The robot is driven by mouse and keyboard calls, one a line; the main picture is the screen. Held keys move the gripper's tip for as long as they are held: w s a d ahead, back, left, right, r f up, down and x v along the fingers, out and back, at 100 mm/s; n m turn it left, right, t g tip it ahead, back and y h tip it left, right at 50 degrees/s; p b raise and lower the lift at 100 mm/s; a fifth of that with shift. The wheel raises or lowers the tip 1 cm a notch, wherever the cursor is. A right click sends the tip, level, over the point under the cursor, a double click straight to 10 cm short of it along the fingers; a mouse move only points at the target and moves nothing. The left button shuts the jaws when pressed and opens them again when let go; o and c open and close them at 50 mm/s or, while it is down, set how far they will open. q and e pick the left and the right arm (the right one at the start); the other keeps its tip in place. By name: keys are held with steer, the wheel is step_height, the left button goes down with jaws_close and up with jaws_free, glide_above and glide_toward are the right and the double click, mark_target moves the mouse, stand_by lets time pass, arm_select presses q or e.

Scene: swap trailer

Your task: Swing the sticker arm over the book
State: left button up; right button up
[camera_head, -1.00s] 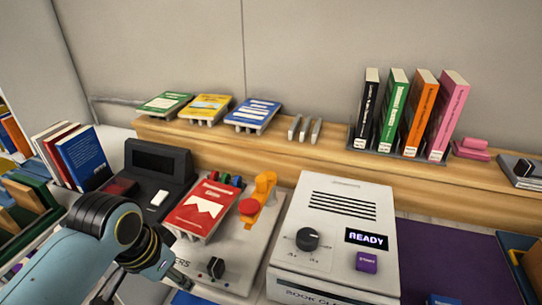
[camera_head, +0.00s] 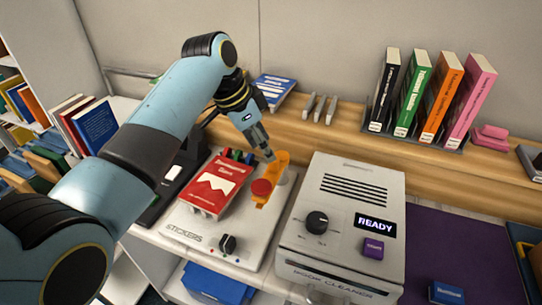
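The orange sticker arm (camera_head: 279,162) stands on the grey sticker station (camera_head: 212,248), with a round red pad (camera_head: 262,187) at its near end. The red book (camera_head: 216,185) lies on a raised slope of the station, left of the sticker arm. The pad is at the book's right side, not over its cover. My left gripper (camera_head: 268,155) points down at the far end of the sticker arm, touching or just short of it. Its fingers look close together, but their opening is too small to tell. My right gripper is not in view.
A grey book cleaner (camera_head: 345,180) reading READY stands close right of the station. A wooden shelf (camera_head: 345,137) with upright books (camera_head: 441,92) runs behind. Blue books (camera_head: 212,285) lie below the station.

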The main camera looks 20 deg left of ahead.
mark_target(272, 170)
arm_select(q)
steer(key=x, duration=0.5)
steer(key=shift+f, duration=0.1)
jaws_close()
stand_by(0.3)
